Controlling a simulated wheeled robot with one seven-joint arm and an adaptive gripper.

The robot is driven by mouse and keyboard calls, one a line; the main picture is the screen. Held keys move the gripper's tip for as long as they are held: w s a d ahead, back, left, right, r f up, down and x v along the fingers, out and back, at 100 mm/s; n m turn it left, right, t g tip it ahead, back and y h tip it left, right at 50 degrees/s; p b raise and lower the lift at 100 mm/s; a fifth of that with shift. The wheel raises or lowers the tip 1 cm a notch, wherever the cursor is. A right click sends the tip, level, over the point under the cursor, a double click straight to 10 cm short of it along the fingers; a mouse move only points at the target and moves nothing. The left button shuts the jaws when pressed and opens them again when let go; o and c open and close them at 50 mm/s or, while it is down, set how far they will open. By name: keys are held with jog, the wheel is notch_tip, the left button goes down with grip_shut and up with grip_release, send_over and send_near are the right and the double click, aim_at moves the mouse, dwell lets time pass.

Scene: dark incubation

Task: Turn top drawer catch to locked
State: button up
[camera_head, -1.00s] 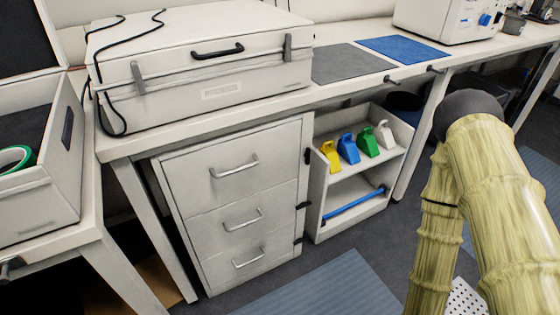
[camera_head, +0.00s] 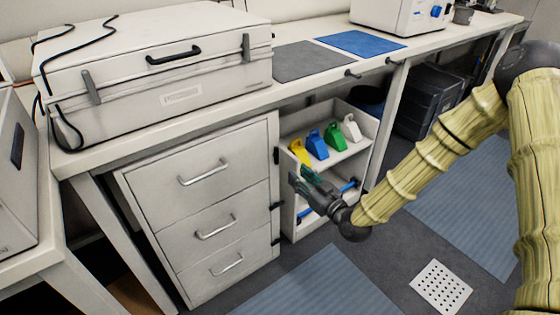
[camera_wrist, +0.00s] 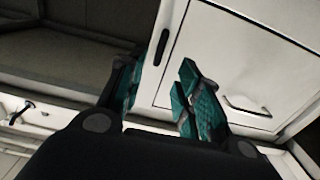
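The white drawer cabinet (camera_head: 150,190) has three drawers, and the top drawer (camera_head: 205,172) is shut. The top drawer catch (camera_head: 276,155) is a small black bar, upright on the cabinet's right edge. The two lower catches (camera_head: 276,205) look turned more sideways. My gripper (camera_head: 300,177) is to the right of the cabinet, a little below and right of the top catch and apart from it. In the wrist view my gripper (camera_wrist: 162,80) has its teal-padded fingers spread and empty. A dark upright bar (camera_wrist: 164,47), apparently a catch, shows just beyond the fingertips.
An open shelf (camera_head: 345,160) with yellow, blue, green and white scoops and a blue bar stands just behind my gripper. The bench top (camera_head: 240,105) overhangs the cabinet and carries a large white case (camera_head: 180,95). The floor in front is open, with blue mats (camera_head: 320,285).

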aim_at(278, 158)
jog(key=x, duration=1)
jog(key=shift+w+a+f+b, duration=0.1)
jog(key=shift+a+b, duration=0.05)
jog(key=shift+b, duration=0.25)
jog(key=shift+c, duration=0.4)
grip_shut()
